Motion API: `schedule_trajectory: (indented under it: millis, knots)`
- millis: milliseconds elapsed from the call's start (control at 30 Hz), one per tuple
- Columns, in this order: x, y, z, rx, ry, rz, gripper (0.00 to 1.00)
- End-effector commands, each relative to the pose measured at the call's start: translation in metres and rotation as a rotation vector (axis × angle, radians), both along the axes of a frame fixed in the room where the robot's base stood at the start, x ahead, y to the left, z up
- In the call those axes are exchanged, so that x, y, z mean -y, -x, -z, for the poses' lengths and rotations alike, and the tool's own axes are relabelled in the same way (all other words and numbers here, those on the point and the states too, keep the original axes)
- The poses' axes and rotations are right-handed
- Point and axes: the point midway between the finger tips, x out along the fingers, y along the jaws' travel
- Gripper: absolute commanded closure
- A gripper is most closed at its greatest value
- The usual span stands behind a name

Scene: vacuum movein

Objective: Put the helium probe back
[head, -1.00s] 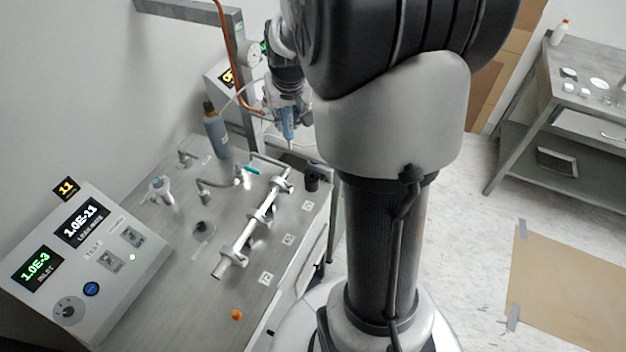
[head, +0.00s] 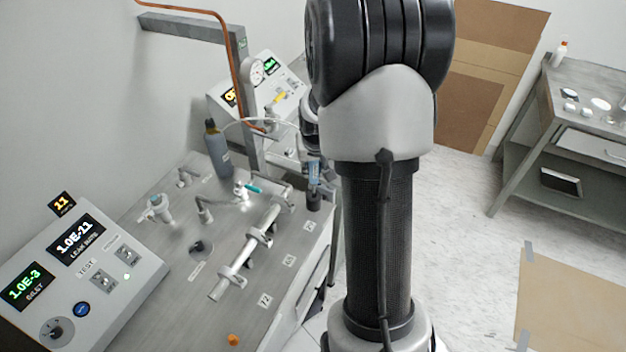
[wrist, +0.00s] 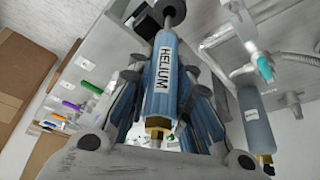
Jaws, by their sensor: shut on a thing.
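The helium probe is a blue cylinder labelled HELIUM with a brass fitting; it fills the middle of the wrist view (wrist: 161,85). My gripper (wrist: 160,70) is shut on it, one finger on each side. In the head view the probe (head: 314,172) hangs roughly upright at the bench's far right corner, just above a black cup-like holder (head: 313,201). A round black part (wrist: 173,10) sits close to the probe's narrow end in the wrist view. I cannot tell whether the tip touches or enters the holder. My arm hides most of the gripper in the head view.
A grey bottle (head: 218,150) and an upright post (head: 246,100) with a copper pipe stand behind. A metal manifold (head: 245,255) with clamps lies left of the holder. A control panel (head: 80,275) is at front left.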

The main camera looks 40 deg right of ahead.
Motion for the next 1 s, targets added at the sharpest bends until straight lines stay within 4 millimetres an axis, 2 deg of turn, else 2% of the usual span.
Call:
schedule_trajectory:
  millis: [167,367,667,967,1000]
  knots:
    - [0.0,0.0,0.014,-0.001,-0.001,0.0,1.0]
    - [-0.001,0.001,0.044,-0.002,-0.002,0.0,1.0]
    - [0.0,0.0,0.045,0.001,0.001,0.0,1.0]
    - [0.0,0.0,0.055,0.0,0.0,0.0,1.0]
    - [0.0,0.0,0.054,0.0,0.0,0.0,0.78]
